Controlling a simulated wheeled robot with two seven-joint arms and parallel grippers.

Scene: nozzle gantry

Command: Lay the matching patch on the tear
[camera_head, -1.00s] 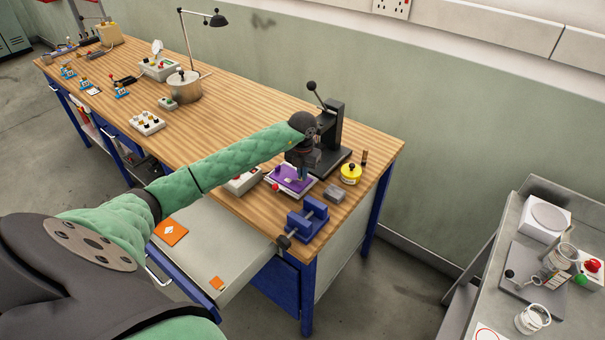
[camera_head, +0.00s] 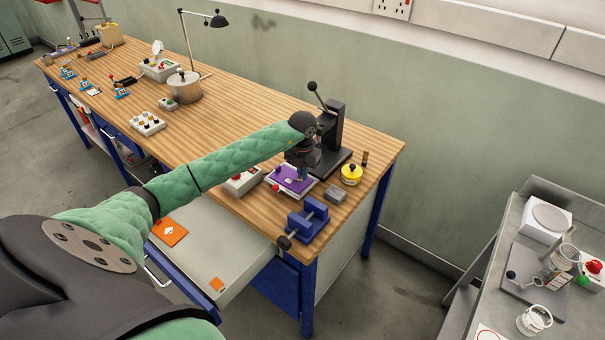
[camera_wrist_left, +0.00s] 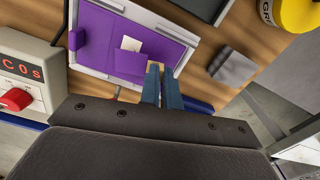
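A purple sheet (camera_head: 292,179) lies in a pale frame near the bench's front right corner; it fills the upper part of the left wrist view (camera_wrist_left: 165,48). A white rectangular mark (camera_wrist_left: 131,43) shows on it. A small purple patch (camera_wrist_left: 130,65) lies just below the mark, over or against the sheet; I cannot tell whether it touches. My left gripper (camera_head: 301,178) reaches down over the sheet. Its blue-grey fingers (camera_wrist_left: 161,70) are close together at the patch's right end, where a small tan bit shows between the tips. My right gripper is out of view.
A blue vise (camera_head: 308,218), grey block (camera_head: 334,194), yellow tin (camera_head: 351,175) and black press (camera_head: 333,135) stand close around the frame. A box with a red knob (camera_wrist_left: 15,98) is beside it. An open drawer (camera_head: 205,262) holds orange squares (camera_head: 170,232).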

